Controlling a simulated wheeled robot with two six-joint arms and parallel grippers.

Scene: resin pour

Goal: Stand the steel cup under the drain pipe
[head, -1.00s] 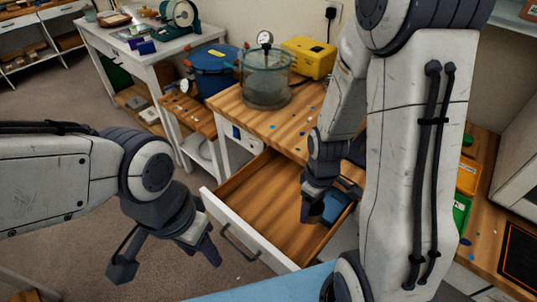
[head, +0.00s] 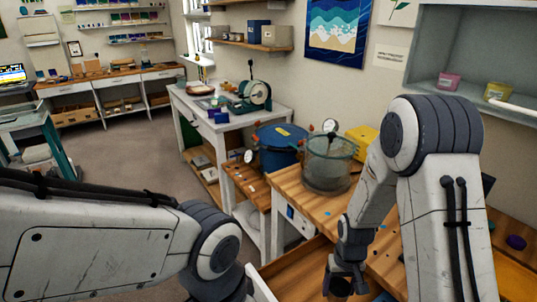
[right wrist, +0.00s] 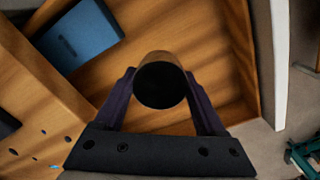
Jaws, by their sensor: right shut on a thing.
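The steel cup (right wrist: 162,82) is a short cylinder with a dark round opening, seen end-on in the right wrist view. My right gripper (head: 342,284) is shut on it, with a finger on each side. The cup sits above the wooden floor of the open drawer (right wrist: 215,65); whether it touches the floor is unclear. In the head view the cup is small and dark at the fingertips. My left arm comes in at the lower left, its fingers below the frame. I cannot make out the drain pipe.
A blue pot (head: 277,155) stands on a low wooden stand (head: 247,183). A clear chamber (head: 329,167) stands on the bench (head: 300,188), with a yellow box (head: 361,138) behind. A blue box (right wrist: 80,36) lies in the drawer. Carpet is free at left.

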